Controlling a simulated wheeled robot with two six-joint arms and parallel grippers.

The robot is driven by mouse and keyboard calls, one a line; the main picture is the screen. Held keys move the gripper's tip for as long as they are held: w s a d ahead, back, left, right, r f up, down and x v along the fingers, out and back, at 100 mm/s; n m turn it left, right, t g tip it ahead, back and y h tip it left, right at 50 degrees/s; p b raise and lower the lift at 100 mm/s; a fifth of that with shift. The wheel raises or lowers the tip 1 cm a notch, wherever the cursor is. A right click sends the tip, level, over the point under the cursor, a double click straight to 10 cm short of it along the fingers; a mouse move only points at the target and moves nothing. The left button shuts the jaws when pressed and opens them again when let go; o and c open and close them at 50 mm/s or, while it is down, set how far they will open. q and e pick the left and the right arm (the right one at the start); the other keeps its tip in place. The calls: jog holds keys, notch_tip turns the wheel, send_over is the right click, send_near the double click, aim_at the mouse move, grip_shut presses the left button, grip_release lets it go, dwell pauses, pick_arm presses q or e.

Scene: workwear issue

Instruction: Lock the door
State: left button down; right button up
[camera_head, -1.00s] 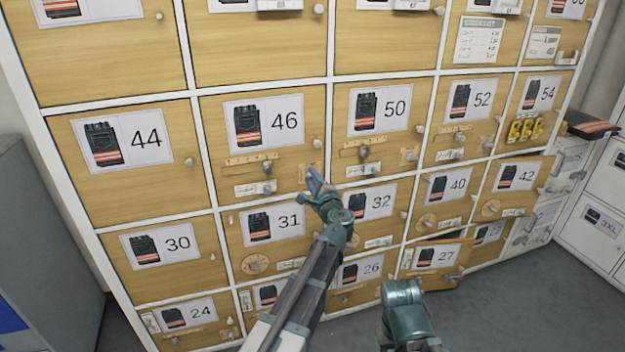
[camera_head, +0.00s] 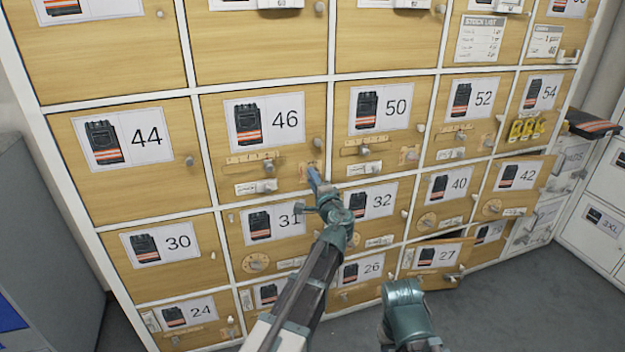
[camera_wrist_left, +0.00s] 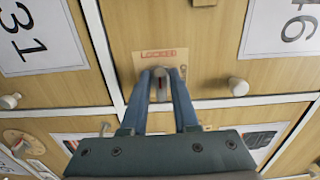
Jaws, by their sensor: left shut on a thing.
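The door numbered 46 (camera_head: 222,150) is a wooden locker door and looks closed in its frame. A small tan lock plate (camera_wrist_left: 190,64) with a red-lettered label, apparently reading LOCKED, is on the wood in the left wrist view. In the head view it is at the door's lower right corner. My left gripper (camera_head: 314,174) reaches this corner. In the left wrist view its blue fingers (camera_wrist_left: 161,78) are shut on a small lock piece on the plate, mostly hidden between them. Of my right arm only a teal joint shows at the bottom; its gripper is out of view.
Numbered locker doors surround the spot, with knobs and slide bars sticking out. Door 27 (camera_head: 437,257) at lower right stands ajar. Yellow items (camera_head: 526,129) hang on door 54. A grey cabinet (camera_head: 45,240) stands at the left. The floor (camera_head: 520,300) at lower right is clear.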

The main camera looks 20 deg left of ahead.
pick_arm(q)
jog(key=c, duration=0.8)
grip_release()
jog(key=v, duration=1.3)
jog(key=shift+s+d, duration=0.25)
jog(key=shift+s, duration=0.05)
